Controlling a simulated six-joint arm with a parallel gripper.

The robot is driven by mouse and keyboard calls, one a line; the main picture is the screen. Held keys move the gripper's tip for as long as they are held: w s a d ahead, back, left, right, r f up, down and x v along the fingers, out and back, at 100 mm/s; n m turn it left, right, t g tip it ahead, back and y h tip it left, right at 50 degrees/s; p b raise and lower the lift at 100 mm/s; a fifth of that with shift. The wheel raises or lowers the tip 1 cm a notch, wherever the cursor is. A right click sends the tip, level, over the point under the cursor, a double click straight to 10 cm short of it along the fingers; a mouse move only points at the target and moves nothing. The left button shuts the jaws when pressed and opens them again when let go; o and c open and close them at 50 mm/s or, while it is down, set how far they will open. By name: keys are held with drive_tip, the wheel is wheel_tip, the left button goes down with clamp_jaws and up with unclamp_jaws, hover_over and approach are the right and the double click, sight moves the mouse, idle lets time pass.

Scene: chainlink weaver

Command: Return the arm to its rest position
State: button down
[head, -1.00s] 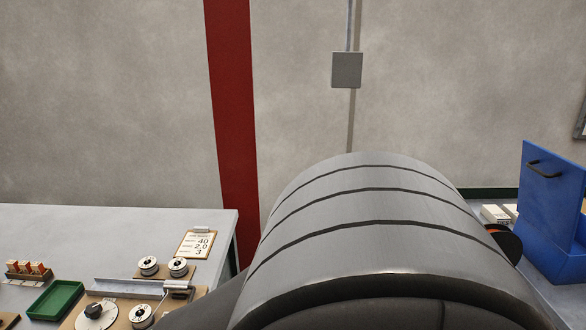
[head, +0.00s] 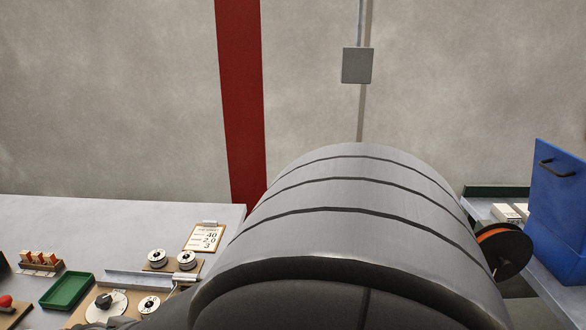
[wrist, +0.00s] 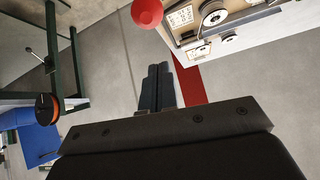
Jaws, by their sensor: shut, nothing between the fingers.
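My gripper (wrist: 158,85) shows in the wrist view with its two dark fingers together and nothing between them. It is over open grey floor, apart from the benches. In the head view a large grey banded link of my arm fills the lower middle, and my gripper is hidden there.
A bench (head: 120,215) at left holds a green tray (head: 67,290), white spools (head: 187,260) and a card (head: 203,238). At right are a blue box (head: 558,205) and an orange-and-black reel (head: 505,250). A red knob (wrist: 147,12) shows in the wrist view.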

drive_tip(key=w+f+g, duration=0.4)
drive_tip(key=w+g, duration=0.1)
drive_tip(key=w, duration=0.3)
drive_tip(key=w+f+g, duration=0.3)
drive_tip(key=w+g, duration=0.2)
drive_tip(key=w, duration=0.4)
drive_tip(key=shift+f, duration=0.35)
idle(0.4)
